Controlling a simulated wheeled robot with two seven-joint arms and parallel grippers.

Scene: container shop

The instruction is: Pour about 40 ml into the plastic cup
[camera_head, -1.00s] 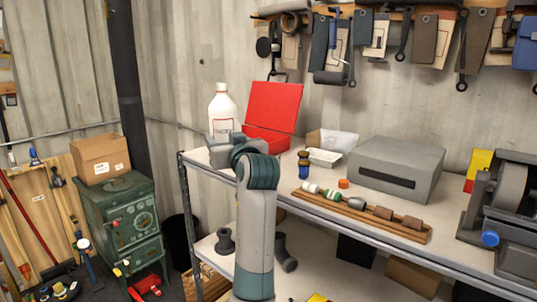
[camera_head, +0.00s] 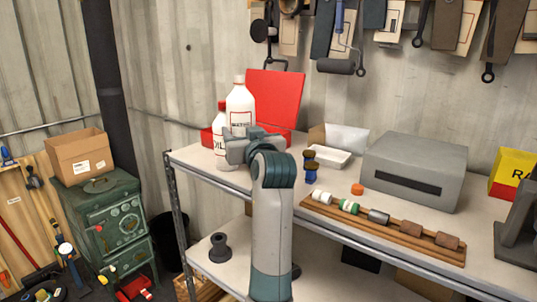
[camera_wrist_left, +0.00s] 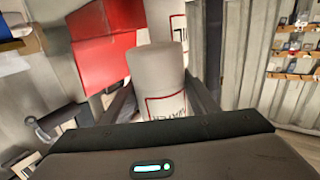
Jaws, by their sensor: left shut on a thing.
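A white bottle (camera_head: 240,98) with a red-framed "WATER" label stands upright at the left end of the bench. My left gripper (camera_head: 240,147) is shut on this bottle's lower part. In the left wrist view the bottle (camera_wrist_left: 156,75) sits between the two fingers (camera_wrist_left: 160,100). Its base is hidden by the gripper, so I cannot tell if it touches the bench. A pale rounded shape (camera_head: 227,164) shows just below the gripper; I cannot tell if it is the plastic cup. My right gripper is not in view.
A second white bottle (camera_head: 220,138), its label partly hidden, stands close on the left. An open red box (camera_head: 275,98) is behind. A white tray (camera_head: 330,158), small jars (camera_head: 311,173), a wooden rack (camera_head: 385,228) and a grey box (camera_head: 415,172) lie to the right.

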